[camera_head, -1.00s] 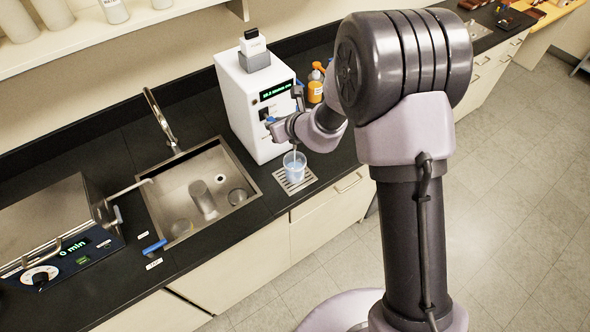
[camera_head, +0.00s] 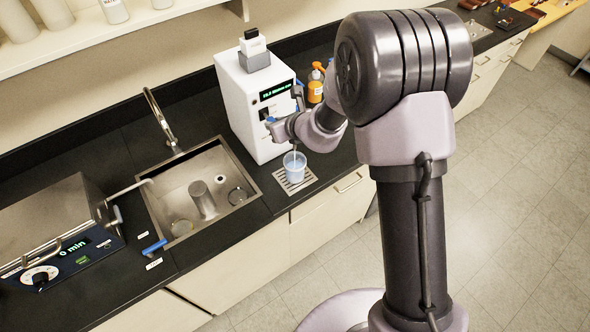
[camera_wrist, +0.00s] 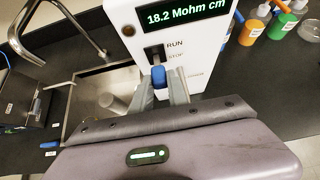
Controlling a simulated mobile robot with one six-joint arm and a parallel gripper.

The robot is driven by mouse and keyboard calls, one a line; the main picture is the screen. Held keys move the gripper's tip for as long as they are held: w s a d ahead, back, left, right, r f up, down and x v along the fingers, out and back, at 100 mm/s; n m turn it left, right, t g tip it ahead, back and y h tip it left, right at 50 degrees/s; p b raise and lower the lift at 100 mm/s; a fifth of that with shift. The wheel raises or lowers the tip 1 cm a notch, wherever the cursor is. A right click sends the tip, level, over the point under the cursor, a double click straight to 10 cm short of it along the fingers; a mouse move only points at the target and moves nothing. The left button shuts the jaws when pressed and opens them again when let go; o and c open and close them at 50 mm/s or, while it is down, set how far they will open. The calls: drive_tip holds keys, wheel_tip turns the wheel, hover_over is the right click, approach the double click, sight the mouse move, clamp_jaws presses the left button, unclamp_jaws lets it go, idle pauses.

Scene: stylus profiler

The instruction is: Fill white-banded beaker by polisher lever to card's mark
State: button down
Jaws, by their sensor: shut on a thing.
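The water polisher (camera_head: 258,112) is a white box with a green-lit display, which reads 18.2 Mohm cm in the wrist view (camera_wrist: 188,18). My gripper (camera_wrist: 168,88) is shut on its blue-tipped lever (camera_wrist: 160,76), below the RUN and STOP labels. In the head view my gripper (camera_head: 280,131) is at the polisher's front, above the beaker. A translucent bluish beaker (camera_head: 295,167) stands upright on the drip grate (camera_head: 297,184), with a thin stream or spout line reaching its mouth. I cannot make out its white band, its exact fill level or the card.
A sink (camera_head: 203,188) with a tap and several vessels lies left of the polisher. A bench device with a dial (camera_head: 40,276) is farther left. An orange bottle (camera_head: 315,88) stands right of the polisher; a green bottle (camera_wrist: 282,25) shows in the wrist view.

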wheel_tip(320, 180, down, 5)
drive_tip(key=t+y+b, duration=0.3)
drive_tip(key=t+b, duration=0.1)
drive_tip(key=b, duration=2.2)
drive_tip(key=shift+w+t, duration=0.1)
drive_tip(key=shift+t, duration=0.2)
drive_tip(key=c, duration=1.2)
unclamp_jaws()
drive_tip(key=shift+a+r+p, duration=0.1)
drive_tip(key=shift+r+p, duration=0.5)
drive_tip(key=shift+r, duration=0.2)
drive_tip(key=shift+c, duration=0.4)
drive_tip(key=f+v, duration=0.1)
drive_tip(key=v, duration=0.5)
drive_tip(key=shift+s+d+r, duration=0.3)
drive_tip(key=shift+s+r, duration=0.05)
drive_tip(key=shift+s, duration=0.05)
